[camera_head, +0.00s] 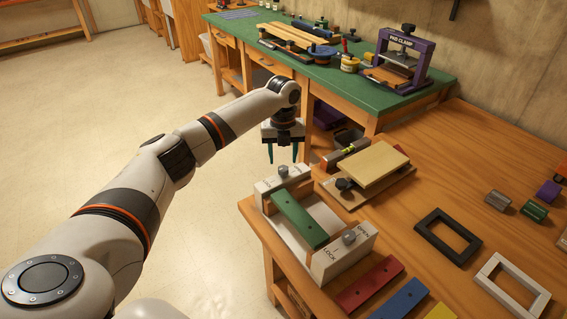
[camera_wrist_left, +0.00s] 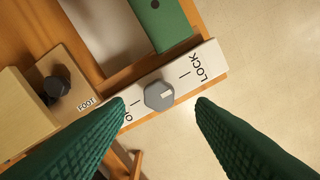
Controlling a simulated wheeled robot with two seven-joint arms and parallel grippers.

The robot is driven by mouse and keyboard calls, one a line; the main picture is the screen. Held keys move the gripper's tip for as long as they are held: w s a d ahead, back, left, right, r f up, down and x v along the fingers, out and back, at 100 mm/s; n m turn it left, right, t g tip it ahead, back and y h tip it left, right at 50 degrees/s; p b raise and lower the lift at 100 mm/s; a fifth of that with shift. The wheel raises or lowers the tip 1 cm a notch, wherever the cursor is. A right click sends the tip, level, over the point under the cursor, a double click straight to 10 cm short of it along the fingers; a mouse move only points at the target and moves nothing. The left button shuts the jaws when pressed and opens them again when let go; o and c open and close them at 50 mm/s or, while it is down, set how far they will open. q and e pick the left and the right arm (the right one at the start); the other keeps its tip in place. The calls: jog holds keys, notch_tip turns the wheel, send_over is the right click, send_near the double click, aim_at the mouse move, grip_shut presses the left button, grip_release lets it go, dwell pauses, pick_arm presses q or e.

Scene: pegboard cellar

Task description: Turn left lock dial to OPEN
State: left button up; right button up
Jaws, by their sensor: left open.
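The left lock dial (camera_head: 283,171) is a grey knob on the far end block of a white fixture (camera_head: 322,216). In the left wrist view the dial (camera_wrist_left: 158,96) sits between the word LOCK and a partly hidden word starting with O. Its pale mark lies on the side towards LOCK. My left gripper (camera_head: 283,160) is open and points down above the dial. In the wrist view its green fingers stand apart on either side of the dial, not touching it. My right gripper is not in view.
A green bar (camera_head: 300,219) lies in the fixture, with a second grey dial (camera_head: 349,237) on its near block. A wooden board device (camera_head: 369,169) stands beside it. Red (camera_head: 369,284) and blue (camera_head: 400,300) bars lie in front. Open floor is at left.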

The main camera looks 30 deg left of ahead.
aim_at(283, 168)
pick_arm(q)
notch_tip(283, 168, down, 3)
jog(key=shift+f, duration=0.4)
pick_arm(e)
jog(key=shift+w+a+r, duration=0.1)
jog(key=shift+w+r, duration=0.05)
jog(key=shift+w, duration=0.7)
